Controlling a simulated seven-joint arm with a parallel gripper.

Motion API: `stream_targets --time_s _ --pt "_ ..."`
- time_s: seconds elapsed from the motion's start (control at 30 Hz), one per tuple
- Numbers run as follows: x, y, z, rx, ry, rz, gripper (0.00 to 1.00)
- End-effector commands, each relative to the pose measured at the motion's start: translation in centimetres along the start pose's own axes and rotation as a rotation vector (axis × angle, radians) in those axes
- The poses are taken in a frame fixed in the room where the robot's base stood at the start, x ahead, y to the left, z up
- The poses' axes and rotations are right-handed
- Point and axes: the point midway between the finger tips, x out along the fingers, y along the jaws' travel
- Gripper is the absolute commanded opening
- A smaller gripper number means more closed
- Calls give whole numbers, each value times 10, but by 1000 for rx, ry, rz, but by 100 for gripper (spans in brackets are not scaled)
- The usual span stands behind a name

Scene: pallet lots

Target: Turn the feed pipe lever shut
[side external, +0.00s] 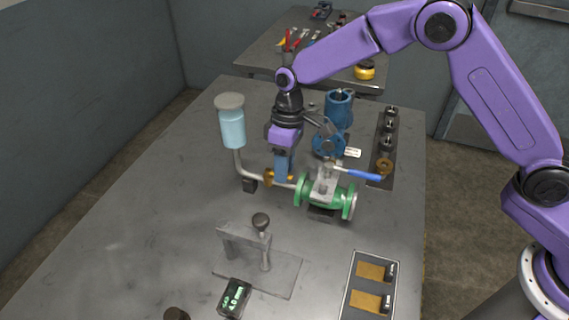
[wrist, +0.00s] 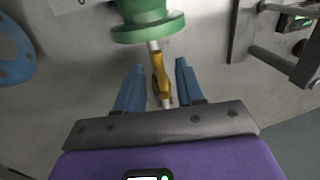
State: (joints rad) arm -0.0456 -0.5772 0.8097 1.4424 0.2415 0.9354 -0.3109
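The feed pipe (side external: 243,165) runs from under a light-blue reservoir (side external: 232,127) to a green flanged valve (side external: 325,196). A small brass fitting (side external: 269,177) sits on this pipe; a separate lever on it cannot be made out clearly. A blue-handled lever (side external: 362,176) extends right from the top of the green valve. My gripper (side external: 284,180) points down at the pipe, between the brass fitting and the green valve. In the wrist view my gripper (wrist: 160,82) is open, its blue fingers on either side of the brass part (wrist: 159,72). Contact is not visible.
A blue pump-like casting (side external: 337,110) stands close behind my gripper. A dark strip with several round fittings (side external: 388,143) lies at the right. In front are a grey clamp stand (side external: 245,236), a small display (side external: 235,297) and a tray (side external: 347,300). The table's left side is clear.

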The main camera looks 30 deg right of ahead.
Motion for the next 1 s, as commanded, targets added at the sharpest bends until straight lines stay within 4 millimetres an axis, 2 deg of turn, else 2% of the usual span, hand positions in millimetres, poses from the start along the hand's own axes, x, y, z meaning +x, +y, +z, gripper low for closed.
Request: stream_targets --time_s 0.17,0.2,0.27,0.3,0.67,1.0 --pt "0 0 0 0 0 0 38" --pt "0 0 0 0 0 0 25" --pt "0 0 0 0 0 0 5" --pt "0 0 0 0 0 0 0" --pt "-1 -1 0 28 6 0 0" --pt "0 -9 0 231 46 -1 0"
